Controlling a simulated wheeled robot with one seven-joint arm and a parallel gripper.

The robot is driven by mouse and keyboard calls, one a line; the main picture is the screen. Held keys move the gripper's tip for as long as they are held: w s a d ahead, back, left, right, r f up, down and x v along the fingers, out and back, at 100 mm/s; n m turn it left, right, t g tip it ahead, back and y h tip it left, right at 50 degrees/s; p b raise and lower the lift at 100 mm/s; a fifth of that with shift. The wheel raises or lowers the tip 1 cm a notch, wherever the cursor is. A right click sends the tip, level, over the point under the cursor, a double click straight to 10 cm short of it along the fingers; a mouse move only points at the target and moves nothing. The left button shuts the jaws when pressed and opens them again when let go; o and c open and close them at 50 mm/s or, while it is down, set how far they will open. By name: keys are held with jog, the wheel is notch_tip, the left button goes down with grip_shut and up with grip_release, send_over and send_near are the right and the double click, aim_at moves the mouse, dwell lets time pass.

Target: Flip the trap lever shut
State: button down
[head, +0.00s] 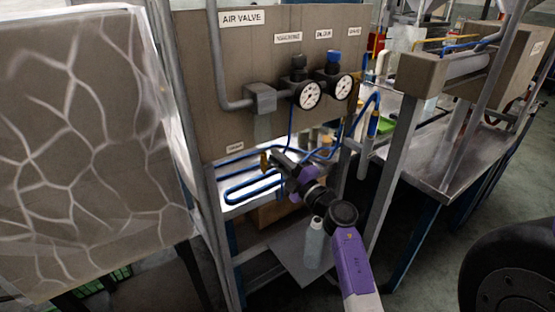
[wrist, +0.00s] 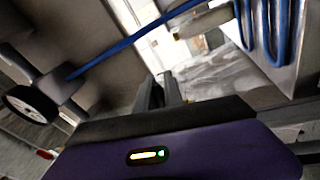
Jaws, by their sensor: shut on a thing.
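My gripper (head: 270,160) reaches in below the board marked AIR VALVE (head: 225,75), close above the blue tubing (head: 250,185). A small brass-coloured part (head: 264,160) shows at its fingertips; I take it to be the trap lever, though its shape and angle are too small to tell. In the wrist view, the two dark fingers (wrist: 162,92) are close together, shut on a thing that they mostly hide. A pale rounded fitting (wrist: 205,22) shows beyond them.
Two gauges (head: 310,95) sit on the board above my arm. A blue tube (wrist: 130,40) crosses near the fingers in the wrist view. A clear bottle (head: 314,243) stands on the lower shelf (head: 290,262). A metal frame post (head: 395,165) stands to the right.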

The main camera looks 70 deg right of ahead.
jog(key=n+p, duration=0.1)
jog(key=n, duration=0.1)
jog(key=r+n+y+p, duration=0.1)
jog(key=n, duration=0.1)
jog(key=shift+r+p, duration=0.15)
jog(key=shift+p, duration=0.2)
jog(key=c, duration=1.5)
grip_release()
jog(key=shift+o, duration=0.2)
jog(key=b+v, duration=0.1)
jog(key=v, duration=0.6)
jog(key=shift+s, duration=0.4)
jog(key=shift+a, duration=0.1)
